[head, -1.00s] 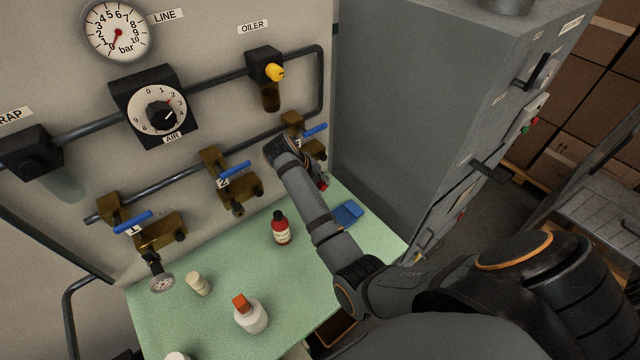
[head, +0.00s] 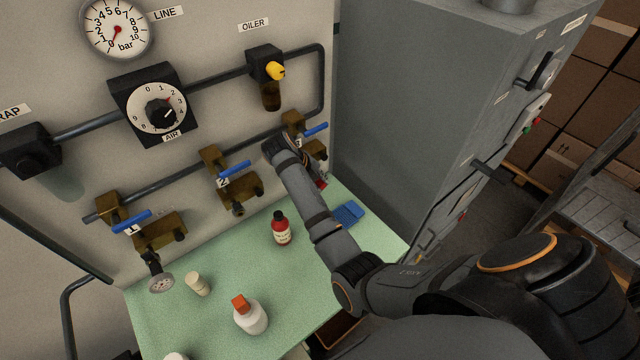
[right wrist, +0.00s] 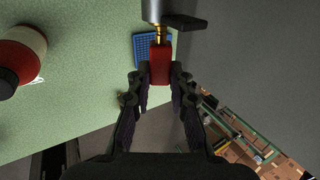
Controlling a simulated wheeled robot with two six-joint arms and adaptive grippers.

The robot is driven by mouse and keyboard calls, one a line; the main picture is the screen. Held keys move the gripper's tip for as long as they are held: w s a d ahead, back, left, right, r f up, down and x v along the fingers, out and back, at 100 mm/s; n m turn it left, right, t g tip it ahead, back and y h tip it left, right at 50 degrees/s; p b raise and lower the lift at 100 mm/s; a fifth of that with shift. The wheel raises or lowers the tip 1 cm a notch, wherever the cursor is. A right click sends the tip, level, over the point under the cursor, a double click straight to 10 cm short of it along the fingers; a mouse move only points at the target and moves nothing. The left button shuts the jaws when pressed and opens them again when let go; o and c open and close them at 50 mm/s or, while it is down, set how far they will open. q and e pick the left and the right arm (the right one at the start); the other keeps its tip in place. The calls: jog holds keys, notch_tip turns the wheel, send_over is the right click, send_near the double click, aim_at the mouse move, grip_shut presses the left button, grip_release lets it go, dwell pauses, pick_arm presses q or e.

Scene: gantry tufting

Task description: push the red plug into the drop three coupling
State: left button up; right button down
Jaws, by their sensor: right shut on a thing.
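The red plug (right wrist: 160,64) is in the right wrist view, with a narrow brass nose at its far end. My right gripper (right wrist: 160,80) is shut on it, one finger on each side. The brass nose meets the end of a silver coupling (right wrist: 152,11), in line with it; I cannot tell how far it is in. In the head view, the drop three valve (head: 293,122) with its blue lever is at the right end of the lower pipe. My right forearm hides most of the gripper there; a bit of the red plug (head: 322,183) shows. My left gripper is not in view.
The green bench top (head: 205,325) holds a red bottle (head: 282,230), a white bottle with an orange cap (head: 250,315), a beige cylinder (head: 198,284) and a blue pad (head: 348,213). A grey cabinet (head: 420,110) stands close on the right. Drops one and two are left.

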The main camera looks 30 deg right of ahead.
jog(key=shift+w+a+b, duration=0.1)
jog(key=shift+w+b, duration=0.55)
jog(key=shift+w, duration=0.2)
jog(key=shift+w+r, duration=0.1)
jog(key=shift+r, duration=0.1)
dwell(0.4)
dwell(0.9)
jog(key=c, duration=1.1)
grip_release()
jog(key=shift+f, duration=0.1)
jog(key=shift+c, duration=0.2)
jog(key=v, duration=0.7)
jog(key=shift+a+r, duration=0.15)
jog(key=shift+r, duration=0.1)
